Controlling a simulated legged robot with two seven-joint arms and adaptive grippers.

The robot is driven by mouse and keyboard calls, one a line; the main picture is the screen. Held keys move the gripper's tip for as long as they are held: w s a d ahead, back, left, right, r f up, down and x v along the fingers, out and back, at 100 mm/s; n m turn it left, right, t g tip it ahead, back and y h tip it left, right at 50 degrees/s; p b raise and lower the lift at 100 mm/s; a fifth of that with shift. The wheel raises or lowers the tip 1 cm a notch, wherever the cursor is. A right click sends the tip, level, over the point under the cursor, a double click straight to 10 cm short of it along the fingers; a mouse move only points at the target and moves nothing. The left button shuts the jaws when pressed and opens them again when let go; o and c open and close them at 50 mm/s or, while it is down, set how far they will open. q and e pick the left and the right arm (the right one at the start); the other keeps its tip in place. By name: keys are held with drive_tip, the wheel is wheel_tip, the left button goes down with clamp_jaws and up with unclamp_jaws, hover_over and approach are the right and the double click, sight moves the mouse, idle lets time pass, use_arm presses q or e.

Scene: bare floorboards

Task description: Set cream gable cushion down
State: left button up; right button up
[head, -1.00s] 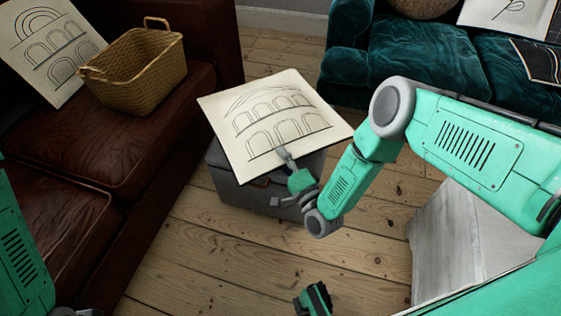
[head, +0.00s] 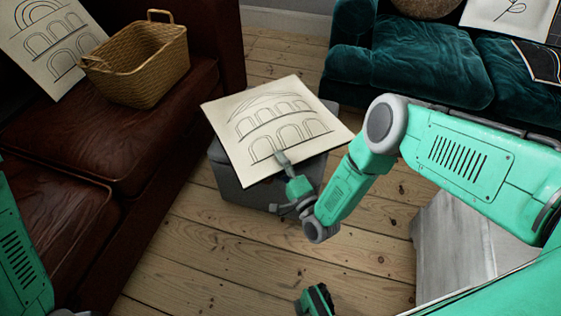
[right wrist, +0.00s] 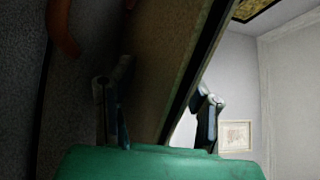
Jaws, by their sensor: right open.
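The cream gable cushion (head: 240,115), printed with dark arch lines under a gable curve, lies over a grey fabric box (head: 235,188) and covers most of its top. In the head view I cannot tell whether it rests fully flat. My right gripper (head: 283,160) is open at the cushion's near edge. In the right wrist view my right gripper (right wrist: 158,105) has its fingers spread, with a dark panel and edge between and behind them. A green and black part of mine (head: 315,299) shows at the bottom; I cannot tell if it is my left gripper.
A brown leather sofa (head: 110,150) at the left holds a wicker basket (head: 140,70) and another cream arch cushion (head: 50,45). A teal velvet sofa (head: 420,65) stands at the back right. A pale grey block (head: 465,255) is at the right. Floorboards (head: 230,260) in front are clear.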

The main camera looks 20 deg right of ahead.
drive_tip(key=p+v, duration=0.3)
drive_tip(key=v, duration=0.9)
drive_tip(key=shift+d+p, duration=0.25)
drive_tip(key=shift+p, duration=0.15)
drive_tip(key=s+d+r+n+g+h, duration=0.2)
drive_tip(key=s+d+r+n+g, duration=0.1)
drive_tip(key=s+n+g, duration=0.5)
drive_tip(key=s+d+r+n+g+h, duration=0.2)
drive_tip(key=s+d+n+g, duration=0.4)
drive_tip(key=s+g, duration=0.4)
drive_tip(key=s+r+n, duration=0.1)
drive_tip(key=s, duration=0.3)
drive_tip(key=shift+d+r+n+g+h, duration=0.25)
drive_tip(key=shift+n+g+h, duration=0.05)
drive_tip(key=shift+n+h, duration=0.1)
